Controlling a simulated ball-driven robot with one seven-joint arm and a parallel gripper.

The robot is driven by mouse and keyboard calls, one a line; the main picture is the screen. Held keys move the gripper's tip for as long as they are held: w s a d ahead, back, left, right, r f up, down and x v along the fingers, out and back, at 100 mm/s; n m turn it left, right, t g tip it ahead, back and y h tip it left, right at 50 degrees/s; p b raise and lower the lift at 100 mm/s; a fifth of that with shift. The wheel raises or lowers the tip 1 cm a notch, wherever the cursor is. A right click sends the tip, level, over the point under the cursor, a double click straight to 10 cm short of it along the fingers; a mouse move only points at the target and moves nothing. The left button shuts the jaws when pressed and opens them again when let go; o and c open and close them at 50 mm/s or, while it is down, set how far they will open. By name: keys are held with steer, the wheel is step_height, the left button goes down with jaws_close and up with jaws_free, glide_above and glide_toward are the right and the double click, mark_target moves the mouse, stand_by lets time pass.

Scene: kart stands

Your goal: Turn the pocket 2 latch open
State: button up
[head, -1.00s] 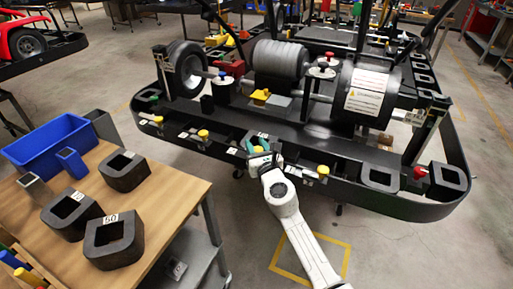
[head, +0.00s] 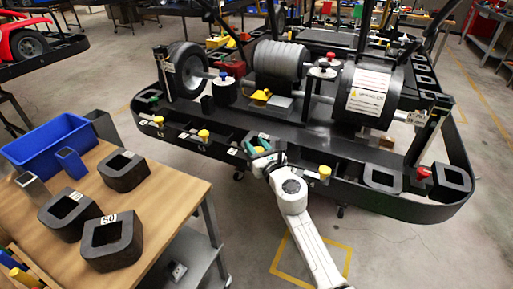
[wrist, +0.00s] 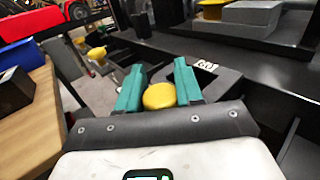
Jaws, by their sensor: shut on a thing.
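A yellow latch knob (wrist: 159,96) sits between the teal fingers of my gripper (wrist: 160,88) in the wrist view. My gripper is shut on this knob, with a finger on each side. In the head view my gripper (head: 261,150) is at the front rail of the black kart stand (head: 350,150), and the knob is mostly hidden by the fingers. I cannot tell which pocket number this latch has.
Other yellow knobs stand along the rail, at left (head: 204,134) and right (head: 324,172). A red knob (head: 423,172) is at the far right. A wooden table (head: 165,195) with dark blocks and a blue bin (head: 52,140) stands at left. Floor right of my arm is clear.

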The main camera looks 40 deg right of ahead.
steer(key=shift+r+n+t+y+b, duration=0.1)
steer(key=shift+n+t+y+b, duration=0.25)
steer(key=shift+n+y, duration=0.55)
steer(key=shift+w+a+n+y+b, duration=0.15)
steer(key=shift+n+y+b, duration=0.5)
steer(key=shift+y, duration=1.05)
steer(key=shift+a+r+n, duration=0.1)
steer(key=shift+n, duration=0.25)
steer(key=o, duration=1)
steer(key=s, duration=1.1)
steer(key=shift+a, duration=0.15)
